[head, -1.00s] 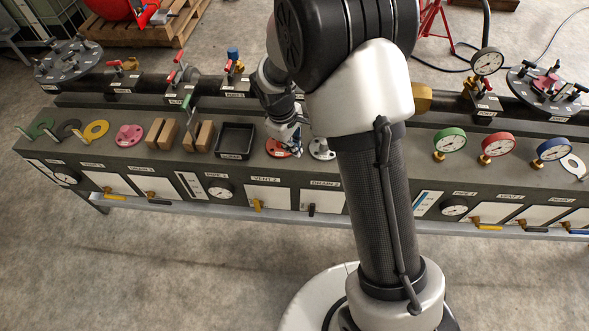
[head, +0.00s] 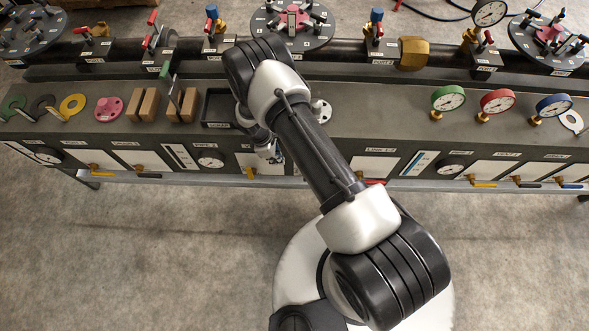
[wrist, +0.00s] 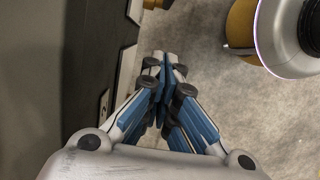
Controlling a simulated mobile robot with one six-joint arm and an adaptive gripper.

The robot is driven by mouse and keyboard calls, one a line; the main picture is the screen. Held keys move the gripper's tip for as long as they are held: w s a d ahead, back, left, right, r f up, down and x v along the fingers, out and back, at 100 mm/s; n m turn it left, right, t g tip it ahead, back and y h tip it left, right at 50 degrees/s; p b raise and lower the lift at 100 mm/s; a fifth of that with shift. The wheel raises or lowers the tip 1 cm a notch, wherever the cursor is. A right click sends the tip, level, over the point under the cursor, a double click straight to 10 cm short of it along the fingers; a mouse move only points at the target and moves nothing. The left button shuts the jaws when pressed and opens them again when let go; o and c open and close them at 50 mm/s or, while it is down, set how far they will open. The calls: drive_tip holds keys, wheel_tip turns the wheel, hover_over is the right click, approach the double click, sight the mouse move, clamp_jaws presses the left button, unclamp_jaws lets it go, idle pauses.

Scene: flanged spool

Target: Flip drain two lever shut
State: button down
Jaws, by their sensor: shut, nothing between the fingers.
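The drain two lever cannot be made out now; my arm and gripper cover that part of the front panel. I cannot tell whether the gripper touches it.
A red lever (head: 375,182) shows just right of my forearm under the front panel. Gauges (head: 497,101) stand on the bench top at right. A black tray (head: 217,108) and wooden blocks (head: 182,105) sit at left. Floor in front is clear.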

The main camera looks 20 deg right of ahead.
drive_tip(key=s+d+f+b, duration=0.2)
drive_tip(key=d+f+b, duration=0.2)
drive_tip(key=f, duration=0.5)
drive_tip(key=shift+d+f, duration=0.35)
drive_tip(key=shift+d, duration=0.75)
drive_tip(key=shift+s+r, duration=0.1)
